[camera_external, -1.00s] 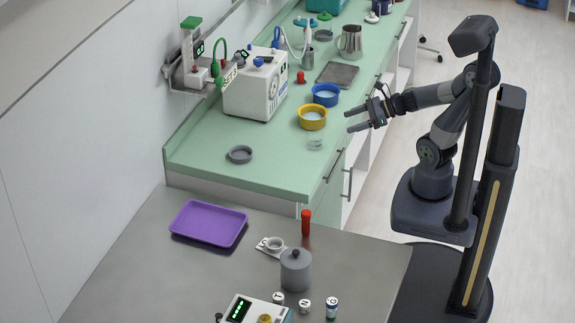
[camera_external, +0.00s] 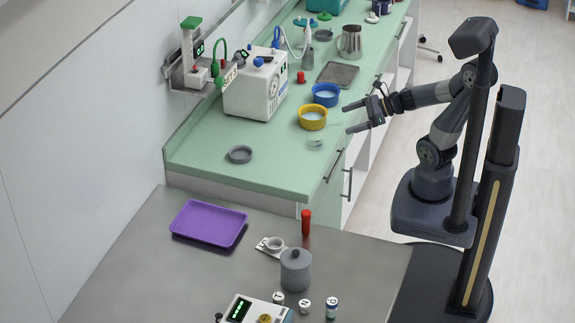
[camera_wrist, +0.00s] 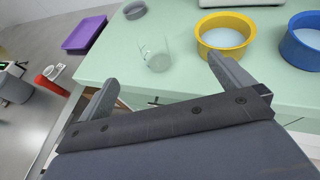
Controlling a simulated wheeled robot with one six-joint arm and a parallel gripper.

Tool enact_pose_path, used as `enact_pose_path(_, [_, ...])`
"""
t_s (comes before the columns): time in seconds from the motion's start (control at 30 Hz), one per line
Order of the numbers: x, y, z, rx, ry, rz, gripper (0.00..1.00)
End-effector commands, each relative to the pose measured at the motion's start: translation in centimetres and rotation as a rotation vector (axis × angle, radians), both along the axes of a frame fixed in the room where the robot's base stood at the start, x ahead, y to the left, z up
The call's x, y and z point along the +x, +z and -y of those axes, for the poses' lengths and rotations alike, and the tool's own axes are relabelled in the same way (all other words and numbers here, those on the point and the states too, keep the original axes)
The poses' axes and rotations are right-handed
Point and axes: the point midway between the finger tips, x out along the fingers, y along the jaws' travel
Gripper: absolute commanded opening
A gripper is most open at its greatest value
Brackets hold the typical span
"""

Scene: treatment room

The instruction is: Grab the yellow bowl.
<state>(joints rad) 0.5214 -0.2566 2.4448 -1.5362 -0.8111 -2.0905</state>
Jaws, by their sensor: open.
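The yellow bowl (camera_external: 312,118) stands on the green counter near its right edge, with something pale inside. In the wrist view the yellow bowl (camera_wrist: 226,34) is at the upper right, beyond my right finger. My gripper (camera_external: 346,119) is open and empty, with its fingers pointing left toward the counter. It is to the right of the bowl and apart from it. In the wrist view my gripper's fingers (camera_wrist: 165,82) are spread wide, with a clear glass beaker (camera_wrist: 155,53) showing between and beyond them.
A blue bowl (camera_external: 326,95) stands close behind the yellow bowl. The clear beaker (camera_external: 314,140) stands just in front of it. A white machine (camera_external: 256,88) is to the left. A grey dish (camera_external: 240,154) lies nearer the front, with free counter around it.

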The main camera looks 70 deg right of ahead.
Motion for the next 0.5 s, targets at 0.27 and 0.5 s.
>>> enact_pose_path(0.27, [3.2, -4.9, 7.3, 0.031, -0.161, 0.021, 1.00])
enact_pose_path(0.5, [4.8, -5.5, 8.5, 0.035, -0.187, 0.029, 1.00])
